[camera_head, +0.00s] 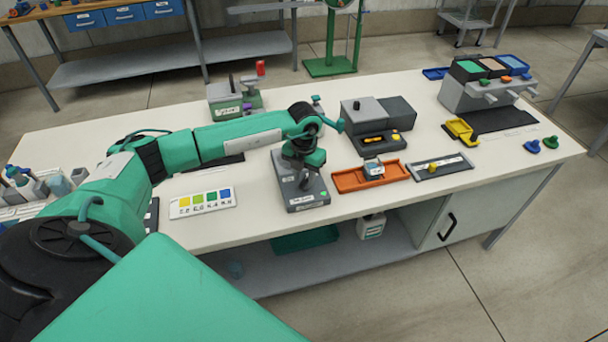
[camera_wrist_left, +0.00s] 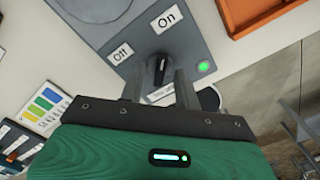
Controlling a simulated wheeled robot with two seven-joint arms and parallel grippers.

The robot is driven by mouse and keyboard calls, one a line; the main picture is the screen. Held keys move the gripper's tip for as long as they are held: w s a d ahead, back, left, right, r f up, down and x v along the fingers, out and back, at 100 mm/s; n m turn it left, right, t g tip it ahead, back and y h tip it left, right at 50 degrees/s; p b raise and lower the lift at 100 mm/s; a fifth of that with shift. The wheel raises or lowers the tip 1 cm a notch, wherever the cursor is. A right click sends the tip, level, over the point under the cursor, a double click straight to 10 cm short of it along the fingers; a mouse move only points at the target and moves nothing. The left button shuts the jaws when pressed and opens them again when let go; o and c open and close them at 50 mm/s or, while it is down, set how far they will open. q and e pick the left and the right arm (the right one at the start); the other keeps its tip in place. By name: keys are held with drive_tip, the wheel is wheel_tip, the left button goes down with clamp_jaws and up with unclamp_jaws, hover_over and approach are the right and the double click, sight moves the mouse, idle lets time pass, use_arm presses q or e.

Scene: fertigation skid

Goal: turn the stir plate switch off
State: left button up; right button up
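The grey stir plate (camera_head: 285,173) stands near the front edge of the bench. In the left wrist view, its panel (camera_wrist_left: 205,40) has a black rotary switch (camera_wrist_left: 158,68) between an "Off" label (camera_wrist_left: 122,52) and an "On" label (camera_wrist_left: 167,17). The switch's pale mark appears to face the "On" side. A green lamp (camera_wrist_left: 204,67) is lit. My left gripper (camera_wrist_left: 159,82) is over the panel, its fingers apart on either side of the switch, with gaps showing. In the head view, my left gripper (camera_head: 304,176) partly hides the switch. My right gripper is out of view.
An orange tray (camera_head: 350,181) lies close to the right of the stir plate. A colour chart (camera_head: 203,202) lies to its left. A grey and black device (camera_head: 370,112) stands behind. Bare bench top lies between the chart and the stir plate.

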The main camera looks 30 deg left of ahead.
use_arm(q)
drive_tip(key=shift+f, duration=0.45)
drive_tip(key=shift+c, duration=0.4)
clamp_jaws()
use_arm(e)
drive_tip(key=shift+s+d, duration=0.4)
